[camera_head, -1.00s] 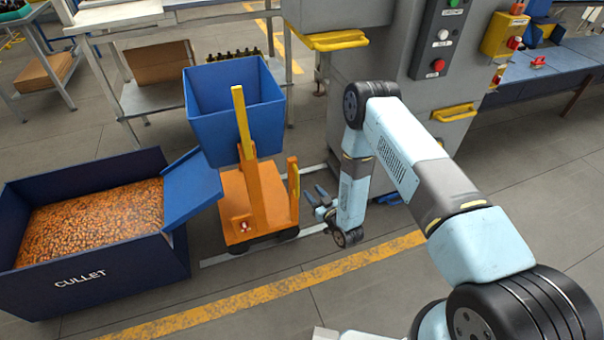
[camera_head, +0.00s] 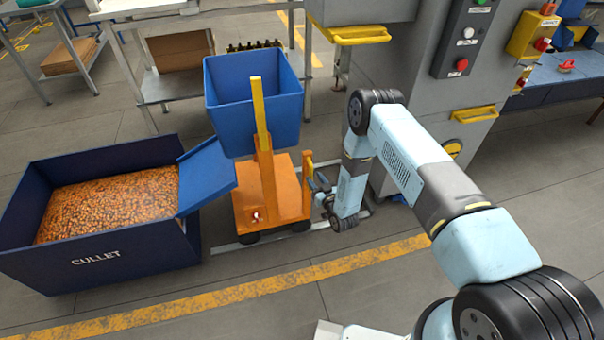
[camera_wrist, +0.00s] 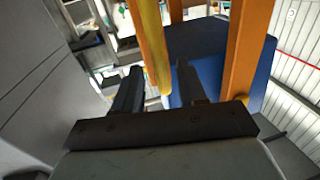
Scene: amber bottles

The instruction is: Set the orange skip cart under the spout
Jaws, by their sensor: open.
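The orange skip cart (camera_head: 270,195) stands on the floor at centre-left in the head view, with a blue tipping skip (camera_head: 254,110) on top and a yellow lever in front. A short orange post with a yellow grip (camera_head: 308,172) rises at its right side. My gripper (camera_head: 322,184) is at this post, just right of the cart. In the wrist view my open gripper (camera_wrist: 158,85) has its two dark fingers apart, with a yellow bar (camera_wrist: 152,40) showing between and beyond them. I cannot tell whether they touch it. No spout is clearly visible.
A blue cullet bin (camera_head: 110,255) full of amber pieces stands left, its chute (camera_head: 207,180) close beside the cart. A grey machine (camera_head: 425,80) with buttons and yellow handles stands behind my arm. White floor lines run around the cart. The floor in front, beyond the yellow stripe (camera_head: 300,275), is clear.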

